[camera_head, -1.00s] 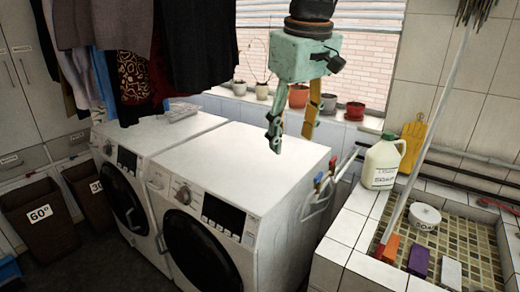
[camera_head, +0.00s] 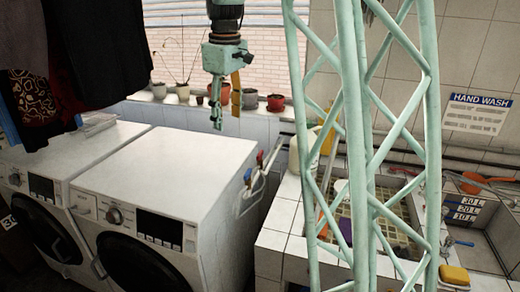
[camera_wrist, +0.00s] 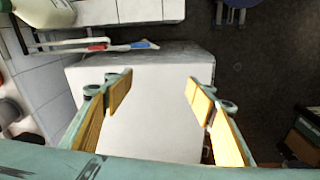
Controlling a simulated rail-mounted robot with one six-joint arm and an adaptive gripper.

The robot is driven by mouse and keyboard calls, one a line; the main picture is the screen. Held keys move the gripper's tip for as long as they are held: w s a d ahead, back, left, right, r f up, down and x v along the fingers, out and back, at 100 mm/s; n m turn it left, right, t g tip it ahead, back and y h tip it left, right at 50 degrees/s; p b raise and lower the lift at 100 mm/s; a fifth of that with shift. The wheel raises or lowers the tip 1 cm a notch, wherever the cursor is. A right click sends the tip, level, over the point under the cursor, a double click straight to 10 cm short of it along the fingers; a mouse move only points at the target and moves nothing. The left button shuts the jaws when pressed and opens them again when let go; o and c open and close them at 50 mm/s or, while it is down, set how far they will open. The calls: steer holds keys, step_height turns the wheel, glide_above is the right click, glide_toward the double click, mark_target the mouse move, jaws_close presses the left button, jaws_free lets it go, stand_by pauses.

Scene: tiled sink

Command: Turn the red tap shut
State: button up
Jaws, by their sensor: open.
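The red tap (camera_head: 260,158) has a small red handle on white pipework beside the right side of the right washing machine. A blue tap (camera_head: 247,175) is close by it, nearer the camera. In the wrist view the red handle (camera_wrist: 98,47) and blue handle (camera_wrist: 140,44) lie beyond the fingers, near the machine's edge. My gripper (camera_head: 227,105) is in the air above the back of the right machine, left of and higher than the red tap in the head view. Its fingers (camera_wrist: 160,90) are apart, with nothing between them.
The right washing machine (camera_head: 165,168) has a bare top below my gripper. Flower pots (camera_head: 275,103) line the windowsill behind. A white jug (camera_wrist: 42,12) stands near the pipes. My green lattice structure hides part of the tiled sink (camera_head: 285,215).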

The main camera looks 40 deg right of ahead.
steer(key=w+d+f+n+p, duration=0.1)
steer(key=w+d+f, duration=0.15)
steer(key=d, duration=0.35)
steer(key=w+d+f+p, duration=0.2)
steer(key=w+d, duration=0.2)
steer(key=d, duration=0.1)
steer(key=n+g+p, duration=0.1)
steer(key=p, duration=0.2)
glide_above(260, 153)
step_height(260, 153, down, 8)
steer(key=shift+y, duration=0.3)
steer(key=shift+f, duration=0.1)
steer(key=shift+f, duration=6.8)
steer(key=shift+c, duration=0.2)
steer(key=c, duration=0.8)
